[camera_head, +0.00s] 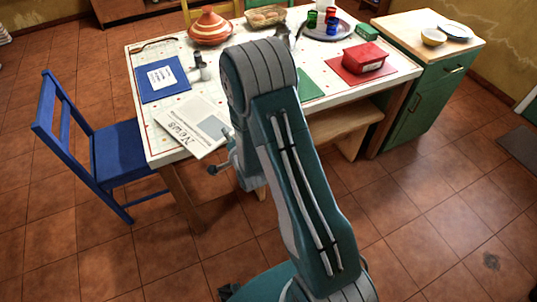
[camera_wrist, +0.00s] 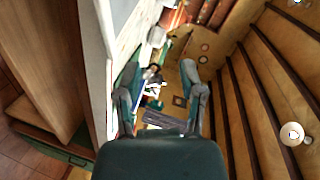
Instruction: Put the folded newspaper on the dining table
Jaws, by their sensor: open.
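The folded newspaper (camera_head: 184,118) lies on the near left part of the dining table (camera_head: 150,128), with "News" print showing. Its near corner seems to reach slightly past the table's front edge. My gripper (camera_head: 222,152) is at the front edge, just right of the newspaper. My arm hides part of it and of the table behind. In the wrist view my gripper (camera_wrist: 161,92) is open, with nothing clearly between its fingers. The table's pale edge (camera_wrist: 110,65) runs along the left there. I cannot clearly make out the newspaper in that view.
A blue mat with a white sheet (camera_head: 162,78) lies behind the newspaper. A tagine (camera_head: 209,26), a basket (camera_head: 266,16), a tray of cups (camera_head: 343,31) and a red box (camera_head: 361,60) occupy the table. A blue chair (camera_head: 112,150) stands left; a green cabinet (camera_head: 420,106) stands right.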

